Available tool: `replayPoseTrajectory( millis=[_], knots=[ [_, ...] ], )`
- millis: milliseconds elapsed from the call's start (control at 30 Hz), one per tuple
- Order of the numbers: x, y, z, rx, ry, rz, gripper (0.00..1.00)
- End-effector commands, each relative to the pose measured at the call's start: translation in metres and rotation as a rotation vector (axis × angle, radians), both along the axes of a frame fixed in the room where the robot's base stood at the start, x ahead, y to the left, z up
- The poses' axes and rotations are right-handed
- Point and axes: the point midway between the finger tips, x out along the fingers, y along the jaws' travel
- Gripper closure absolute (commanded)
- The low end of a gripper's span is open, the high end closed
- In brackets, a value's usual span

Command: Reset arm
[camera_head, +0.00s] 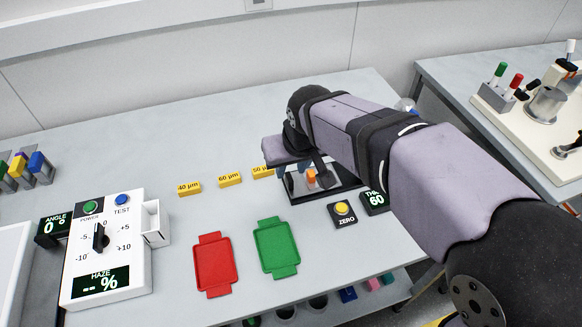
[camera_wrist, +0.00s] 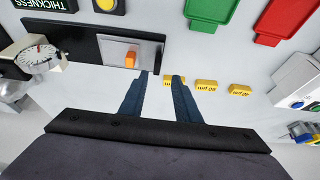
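My gripper (camera_wrist: 161,75) shows in the wrist view with its two dark blue fingers apart and nothing between them. In the head view my arm reaches in from the right and partly hides the gripper over the dark-framed thickness station. An orange block (camera_head: 311,177) sits there on a pale square plate (camera_wrist: 117,48); the block also shows in the wrist view (camera_wrist: 130,60), just ahead and left of the fingertips. I cannot tell how high the fingers are above the surface.
Red (camera_head: 214,265) and green (camera_head: 277,247) trays lie on the grey table (camera_head: 130,160). Yellow thickness labels (camera_head: 229,179) stand behind them. A white haze meter (camera_head: 108,250) is at left. A yellow ZERO button (camera_head: 342,208) and a thickness display (camera_head: 375,200) are near my arm.

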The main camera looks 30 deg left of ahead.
Motion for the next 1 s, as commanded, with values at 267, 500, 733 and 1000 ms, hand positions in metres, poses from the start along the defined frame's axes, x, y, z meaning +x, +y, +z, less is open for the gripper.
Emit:
replayPoseTrajectory(
  millis=[267, 500, 733, 1000],
  knots=[
    [0.001, -0.002, 0.0, -0.001, 0.0, -0.004, 0.7],
    [0.019, -0.057, -0.005, -0.034, 0.031, -0.099, 0.7],
    [0.023, -0.192, -0.022, -0.104, 0.126, -0.331, 0.7],
    [-0.04, -0.33, -0.044, -0.152, 0.277, -0.621, 0.7]
  ],
)
